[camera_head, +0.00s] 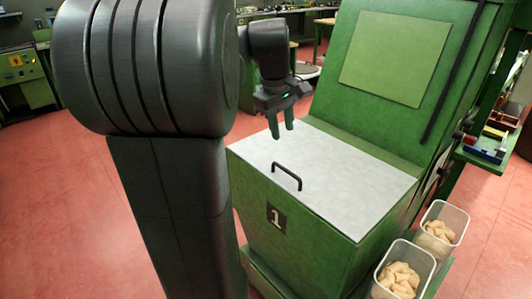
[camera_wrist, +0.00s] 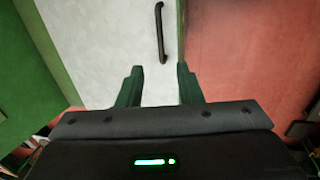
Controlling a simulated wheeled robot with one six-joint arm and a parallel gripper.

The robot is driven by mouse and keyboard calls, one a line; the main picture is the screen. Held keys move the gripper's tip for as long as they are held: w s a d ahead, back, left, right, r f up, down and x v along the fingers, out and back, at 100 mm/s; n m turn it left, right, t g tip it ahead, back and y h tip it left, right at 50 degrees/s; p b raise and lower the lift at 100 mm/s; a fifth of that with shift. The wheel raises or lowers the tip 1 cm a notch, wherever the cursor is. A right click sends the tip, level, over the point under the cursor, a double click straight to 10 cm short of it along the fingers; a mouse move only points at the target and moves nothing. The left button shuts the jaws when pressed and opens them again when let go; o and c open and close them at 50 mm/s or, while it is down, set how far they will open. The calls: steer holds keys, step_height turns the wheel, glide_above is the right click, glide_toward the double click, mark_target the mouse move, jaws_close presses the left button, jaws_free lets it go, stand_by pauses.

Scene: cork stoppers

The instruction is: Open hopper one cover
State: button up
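The hopper one cover (camera_head: 340,172) is a flat light-grey lid on top of a green hopper box (camera_head: 300,232) marked with a "1" plate. It lies flat and shut. A black bar handle (camera_head: 287,175) stands near its front left edge. My gripper (camera_head: 281,132) is above the cover, behind the handle, fingers pointing down. In the wrist view the two green fingers (camera_wrist: 159,85) are apart with nothing between them. The handle (camera_wrist: 160,32) shows there beyond the fingertips, over the pale cover (camera_wrist: 100,45), and does not touch them.
A tall green panel (camera_head: 390,65) rises behind the cover. Two clear bins of corks, one nearer (camera_head: 402,275) and one farther (camera_head: 440,230), stand at the hopper's right. A green bench with tools (camera_head: 490,150) is at the far right. Red floor (camera_head: 60,215) is open at left.

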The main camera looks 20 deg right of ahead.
mark_target(288, 171)
steer(key=f, duration=0.4)
steer(key=d+f, duration=0.1)
steer(key=f, duration=0.4)
steer(key=w+d+f+b, duration=0.1)
steer(key=f, duration=0.3)
steer(key=shift+d+f, duration=0.15)
steer(key=shift+f, duration=0.1)
jaws_close()
